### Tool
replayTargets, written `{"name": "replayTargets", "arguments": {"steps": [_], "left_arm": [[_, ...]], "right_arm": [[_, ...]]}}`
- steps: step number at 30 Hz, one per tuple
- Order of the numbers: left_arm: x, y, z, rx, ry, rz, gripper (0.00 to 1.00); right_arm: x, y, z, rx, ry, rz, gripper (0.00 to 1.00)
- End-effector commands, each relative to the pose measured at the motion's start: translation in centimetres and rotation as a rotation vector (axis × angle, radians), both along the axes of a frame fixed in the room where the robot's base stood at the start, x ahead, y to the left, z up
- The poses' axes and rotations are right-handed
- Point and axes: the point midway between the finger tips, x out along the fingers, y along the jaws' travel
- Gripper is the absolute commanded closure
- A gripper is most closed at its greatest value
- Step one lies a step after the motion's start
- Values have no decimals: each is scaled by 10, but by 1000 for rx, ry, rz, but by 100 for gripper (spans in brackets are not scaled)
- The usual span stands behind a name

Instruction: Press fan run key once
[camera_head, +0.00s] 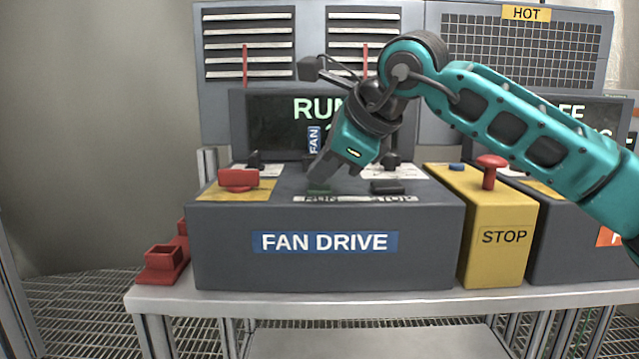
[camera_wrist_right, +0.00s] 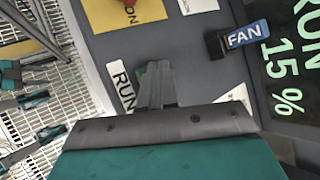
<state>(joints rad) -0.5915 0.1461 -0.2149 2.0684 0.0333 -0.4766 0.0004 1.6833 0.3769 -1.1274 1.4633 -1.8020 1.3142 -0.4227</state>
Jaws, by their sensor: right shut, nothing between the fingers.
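The fan drive box (camera_head: 325,243) is a dark grey console on the bench. The green RUN key (camera_head: 319,189) is on its top, behind the RUN label (camera_head: 322,199). My right gripper (camera_head: 319,178) is shut and empty, pointing down with its tips right at the green key, partly covering it. I cannot tell if they touch it. In the right wrist view the closed fingers (camera_wrist_right: 157,85) lie over the key beside the RUN label (camera_wrist_right: 124,87). The fan display (camera_wrist_right: 290,85) reads RUN and 15 %. My left gripper is not seen.
The dark STOP key (camera_head: 387,187) sits right of the RUN key. A red switch (camera_head: 238,179) on a yellow plate is at left. A yellow STOP box (camera_head: 497,255) with a red mushroom button (camera_head: 490,168) stands at right. A red bracket (camera_head: 164,262) is on the bench's left end.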

Motion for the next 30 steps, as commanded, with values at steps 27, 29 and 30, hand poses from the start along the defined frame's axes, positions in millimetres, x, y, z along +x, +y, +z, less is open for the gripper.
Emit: {"name": "replayTargets", "arguments": {"steps": [27,29,30], "left_arm": [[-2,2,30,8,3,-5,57],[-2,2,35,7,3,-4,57],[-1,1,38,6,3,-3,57]], "right_arm": [[0,0,40,0,-1,0,100],[0,0,46,0,-1,0,100],[0,0,50,-1,0,1,100]]}}
